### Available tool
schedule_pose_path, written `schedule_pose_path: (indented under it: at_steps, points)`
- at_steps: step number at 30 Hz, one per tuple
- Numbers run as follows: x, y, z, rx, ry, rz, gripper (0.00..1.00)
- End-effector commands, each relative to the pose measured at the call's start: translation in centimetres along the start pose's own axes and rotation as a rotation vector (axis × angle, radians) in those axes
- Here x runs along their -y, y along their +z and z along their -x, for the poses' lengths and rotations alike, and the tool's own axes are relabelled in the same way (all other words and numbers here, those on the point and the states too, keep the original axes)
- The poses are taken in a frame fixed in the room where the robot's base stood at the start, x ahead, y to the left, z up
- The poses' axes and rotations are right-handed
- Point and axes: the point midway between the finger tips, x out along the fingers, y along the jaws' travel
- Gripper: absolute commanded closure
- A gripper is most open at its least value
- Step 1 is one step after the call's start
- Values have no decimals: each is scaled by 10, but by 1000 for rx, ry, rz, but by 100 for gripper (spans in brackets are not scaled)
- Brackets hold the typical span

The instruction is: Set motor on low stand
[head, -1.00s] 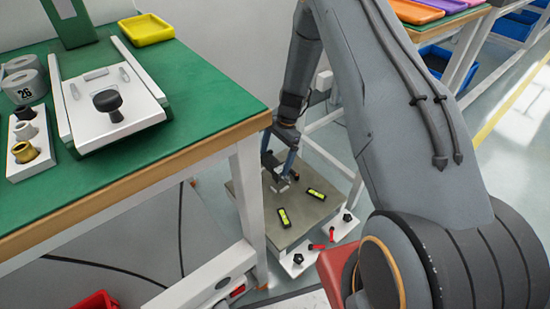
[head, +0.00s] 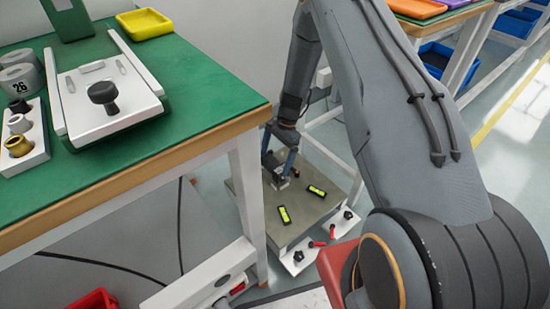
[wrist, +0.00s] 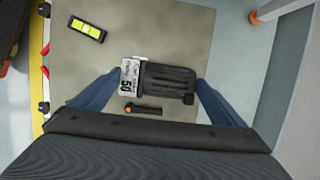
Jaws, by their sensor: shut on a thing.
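The motor (wrist: 168,80) is a dark ribbed body with a white end marked "50", seen in the wrist view between my fingertips. My gripper (wrist: 160,82) is shut on its two ends. In the head view my gripper (head: 281,168) points down over the low stand (head: 250,212), a grey square plate near the floor. The plate also fills much of the wrist view (wrist: 190,35). The motor is over or on the plate; I cannot tell whether it touches. My fingers hide much of it in the head view.
Two black levels with yellow-green vials (head: 284,214) (head: 317,191) lie on the plate. A small dark piece with an orange end (wrist: 145,109) lies near the motor. Red handles and black knobs line the stand's front. The green bench (head: 190,100) rises close on the left.

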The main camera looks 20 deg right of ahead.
Motion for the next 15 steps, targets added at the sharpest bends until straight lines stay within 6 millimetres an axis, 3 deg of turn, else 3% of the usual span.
schedule_pose_path:
  at_steps: [15]
  points:
    - [1, -1, -4, 0, -1, 0, 31]
